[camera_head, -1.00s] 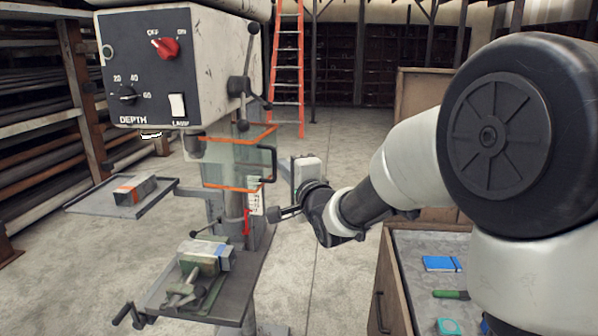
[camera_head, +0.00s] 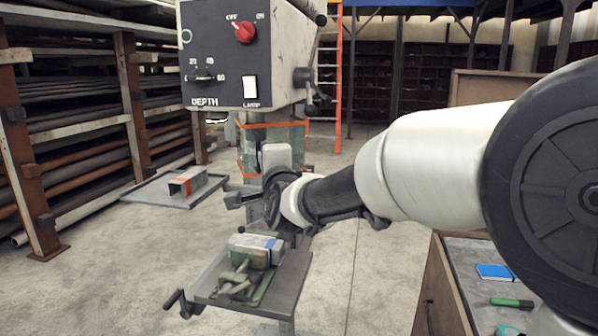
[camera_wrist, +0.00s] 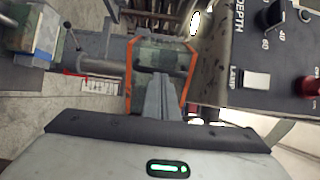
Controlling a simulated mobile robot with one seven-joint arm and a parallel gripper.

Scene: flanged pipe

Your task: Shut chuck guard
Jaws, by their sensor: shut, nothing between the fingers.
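The chuck guard (camera_head: 284,138) is a clear greenish panel with orange edges below the drill press head (camera_head: 248,55). My wrist and arm hide its lower part in the head view. In the wrist view the guard (camera_wrist: 178,55) lies just beyond my fingertips, its orange edges on both sides of them. My gripper (camera_head: 238,198) is shut and empty, in front of the guard; its fingers also show in the wrist view (camera_wrist: 158,80). I cannot tell whether they touch the panel, or how far the guard is swung.
A vise holding a metal block (camera_head: 255,248) sits on the press table (camera_head: 290,280) below my wrist. A side tray (camera_head: 150,196) with a metal piece stands left. Pipe racks line the left. A workbench (camera_head: 450,290) stands at right.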

